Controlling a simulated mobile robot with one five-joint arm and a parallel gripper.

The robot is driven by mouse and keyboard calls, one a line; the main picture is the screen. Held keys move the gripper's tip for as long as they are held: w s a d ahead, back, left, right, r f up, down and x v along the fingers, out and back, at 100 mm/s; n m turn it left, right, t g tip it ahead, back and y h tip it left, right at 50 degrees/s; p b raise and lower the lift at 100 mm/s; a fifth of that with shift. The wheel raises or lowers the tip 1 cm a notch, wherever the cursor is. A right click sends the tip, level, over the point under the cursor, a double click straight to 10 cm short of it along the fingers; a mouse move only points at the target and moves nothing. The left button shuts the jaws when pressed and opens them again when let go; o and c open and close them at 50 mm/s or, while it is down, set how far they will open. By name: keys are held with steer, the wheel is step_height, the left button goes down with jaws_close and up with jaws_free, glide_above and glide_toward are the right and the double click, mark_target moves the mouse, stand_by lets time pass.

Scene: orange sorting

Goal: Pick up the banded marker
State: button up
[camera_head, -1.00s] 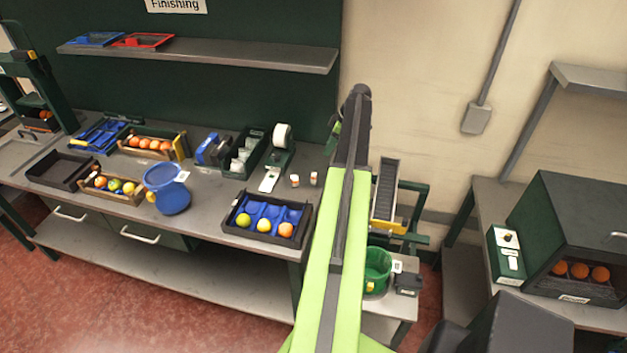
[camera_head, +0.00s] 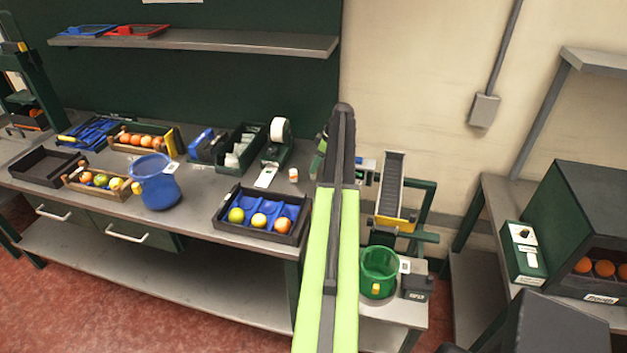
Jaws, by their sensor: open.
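A small white cylinder with an orange band (camera_head: 293,175) stands upright on the workbench, just left of my arm; it may be the banded marker, but it is too small to be sure. A second similar one seen earlier is now hidden behind my arm. My gripper (camera_head: 321,152) shows only in part, past the left side of the dark arm end, above and right of the cylinder and apart from it. It is open; its fingertips are mostly hidden.
The workbench (camera_head: 195,205) carries a black tray (camera_head: 219,229) with blue liner and fruit, a blue jug (camera_head: 158,190), fruit crates and a tape dispenser (camera_head: 275,150). A green bucket (camera_head: 379,285) and a ramp (camera_head: 391,185) stand right of my arm. A shelf (camera_head: 230,42) hangs above.

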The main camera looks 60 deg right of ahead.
steer(key=b+x, duration=0.1)
steer(key=x, duration=0.2)
steer(key=shift+s+f+b, duration=0.1)
steer(key=shift+f+b, duration=0.05)
steer(key=shift+b, duration=0.25)
jaws_close()
